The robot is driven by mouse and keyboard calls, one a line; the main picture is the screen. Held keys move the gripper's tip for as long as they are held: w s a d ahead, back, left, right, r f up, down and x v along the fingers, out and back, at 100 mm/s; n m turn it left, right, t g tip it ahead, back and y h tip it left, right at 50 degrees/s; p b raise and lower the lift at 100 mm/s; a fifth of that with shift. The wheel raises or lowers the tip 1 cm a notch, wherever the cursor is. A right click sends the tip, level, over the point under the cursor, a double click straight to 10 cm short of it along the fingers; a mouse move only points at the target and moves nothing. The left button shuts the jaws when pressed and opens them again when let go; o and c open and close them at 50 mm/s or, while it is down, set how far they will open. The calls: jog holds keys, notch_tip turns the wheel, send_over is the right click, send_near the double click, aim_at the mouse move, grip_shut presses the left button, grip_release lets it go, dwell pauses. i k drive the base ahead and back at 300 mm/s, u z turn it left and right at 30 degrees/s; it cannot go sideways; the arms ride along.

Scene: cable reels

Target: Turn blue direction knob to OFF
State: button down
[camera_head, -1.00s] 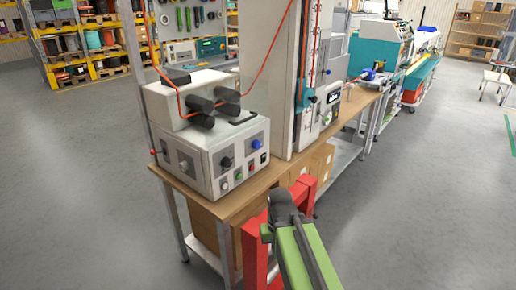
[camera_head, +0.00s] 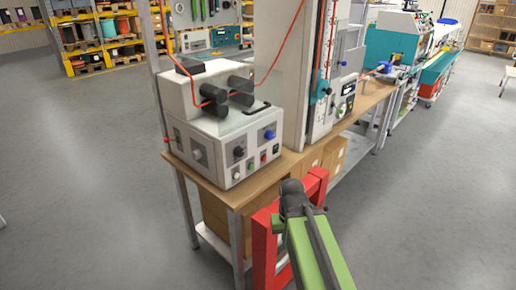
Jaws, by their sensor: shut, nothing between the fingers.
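The blue direction knob (camera_head: 269,134) is on the upper right of the grey control box's (camera_head: 215,165) front panel. The box stands on the near end of a wooden bench. The knob is small in the head view, and I cannot read its setting or any label. A black knob (camera_head: 239,152) sits to its left. My green arm comes up from the bottom and ends in a dark rounded joint, below and to the right of the panel and well apart from the knob. No gripper fingers show.
A red frame (camera_head: 263,245) stands beside my arm, in front of the bench (camera_head: 235,192). Dark rollers (camera_head: 230,95) with an orange cable are atop the box. A tall grey machine (camera_head: 280,75) stands behind it. The grey floor is open at left and right.

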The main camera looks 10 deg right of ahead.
aim_at(269, 134)
jog(key=z, duration=0.35)
jog(key=k, duration=0.1)
jog(key=u, duration=3.3)
jog(key=k, duration=1)
jog(key=z, duration=1.5)
jog(key=i, duration=1)
jog(key=u, duration=0.05)
